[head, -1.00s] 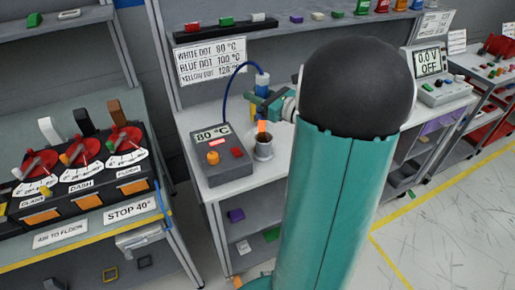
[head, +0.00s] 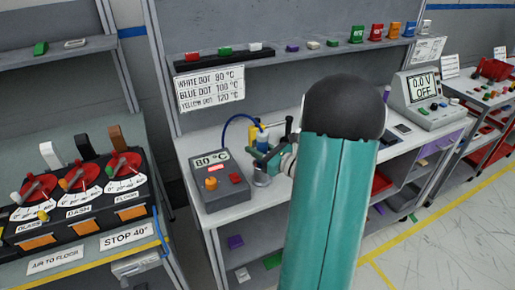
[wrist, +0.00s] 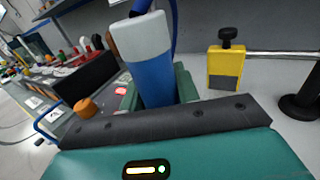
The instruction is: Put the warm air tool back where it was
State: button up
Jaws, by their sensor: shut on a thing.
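The warm air tool (head: 262,142) is a blue cylinder with a pale grey end and a blue hose. In the wrist view, the tool (wrist: 152,70) stands between the jaws of my gripper (wrist: 160,95), which is shut on it. In the head view, my gripper (head: 265,158) holds it upright over the grey metal cup (head: 262,180) beside the control box. The nozzle is out of sight, apparently inside the cup. I cannot tell how deep it sits or whether it rests on the bottom.
The control box (head: 220,186) reading 80 °C stands just left of the cup. A yellow block with a black knob (wrist: 225,68) stands behind the tool. A dark post (wrist: 302,90) is at the right in the wrist view. A meter (head: 428,98) sits farther right on the bench.

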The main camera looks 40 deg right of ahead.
jog(key=shift+w+f, duration=0.15)
jog(key=shift+f, duration=0.05)
jog(key=o, duration=1)
jog(key=shift+c, duration=0.2)
jog(key=shift+r, duration=0.1)
